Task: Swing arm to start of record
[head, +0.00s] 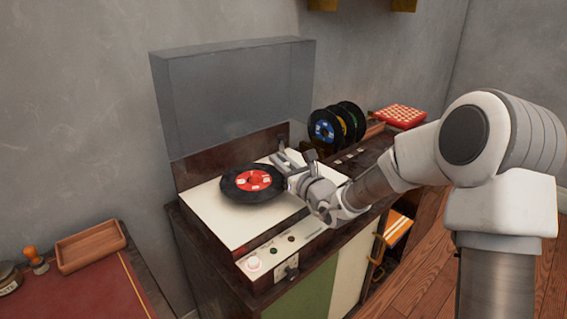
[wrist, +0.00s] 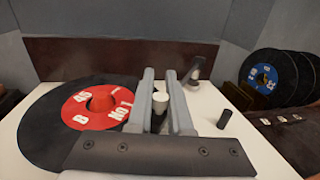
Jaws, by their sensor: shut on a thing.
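A black record (head: 252,182) with a red label lies flat on the cream top of the record player (head: 225,222). In the wrist view the record (wrist: 45,125) is at the left, with a red spindle piece at its middle. My gripper (wrist: 159,80) is just right of the label, its two grey fingers close together. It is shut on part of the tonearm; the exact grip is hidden. The tonearm's grey pivot end (wrist: 194,70) shows beyond the fingers. In the head view my gripper (head: 290,172) is at the record's right edge.
The clear lid (head: 235,95) stands open behind the player. Several records (head: 325,128) stand upright at the right, near a red-and-white box (head: 401,116). A short dark peg (wrist: 224,118) stands right of the fingers. A desk with a wooden tray (head: 90,246) is at the left.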

